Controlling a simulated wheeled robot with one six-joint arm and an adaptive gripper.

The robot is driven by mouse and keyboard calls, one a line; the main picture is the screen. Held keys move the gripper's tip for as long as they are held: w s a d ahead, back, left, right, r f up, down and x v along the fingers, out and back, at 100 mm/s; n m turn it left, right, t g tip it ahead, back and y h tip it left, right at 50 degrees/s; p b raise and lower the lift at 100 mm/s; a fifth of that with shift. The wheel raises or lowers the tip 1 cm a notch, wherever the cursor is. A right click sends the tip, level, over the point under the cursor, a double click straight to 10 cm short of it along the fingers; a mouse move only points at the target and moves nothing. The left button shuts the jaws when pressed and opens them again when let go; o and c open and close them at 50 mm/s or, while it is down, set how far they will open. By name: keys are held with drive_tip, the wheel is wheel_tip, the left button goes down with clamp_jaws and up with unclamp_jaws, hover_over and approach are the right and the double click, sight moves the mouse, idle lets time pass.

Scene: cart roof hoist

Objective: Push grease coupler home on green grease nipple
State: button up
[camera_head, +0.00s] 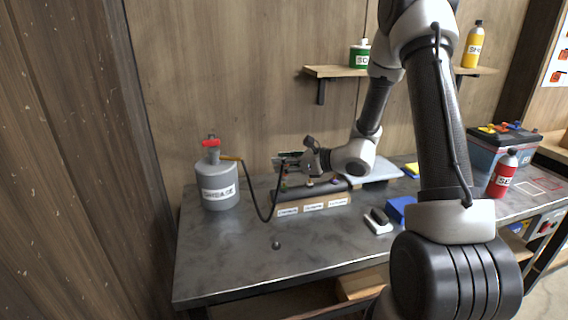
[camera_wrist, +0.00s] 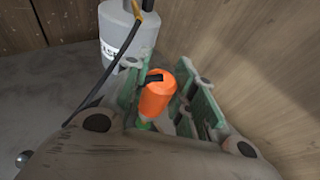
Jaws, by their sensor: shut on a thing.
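The orange grease coupler (camera_wrist: 157,97) stands between the green-padded fingers of my gripper (camera_wrist: 155,88) in the wrist view. My gripper is shut on it. A bit of green (camera_wrist: 145,125), seemingly the green grease nipple, shows at the coupler's lower end. I cannot tell how far the coupler sits on it. In the head view my gripper (camera_head: 287,162) is over the left end of a dark block with labelled front, where a small green spot (camera_head: 284,187) shows. The coupler is hidden there by the fingers.
A grey grease canister (camera_head: 218,187) with a red top stands left of the block. Its black hose (camera_head: 258,212) loops down and up toward my gripper. Other coloured nipples (camera_head: 310,184) sit on the block to the right. The bench front is mostly clear; a small dark knob (camera_head: 276,245) lies there.

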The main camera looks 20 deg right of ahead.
drive_tip(key=shift+f, duration=1.3)
drive_tip(key=o, duration=1.1)
drive_tip(key=v, duration=1.2)
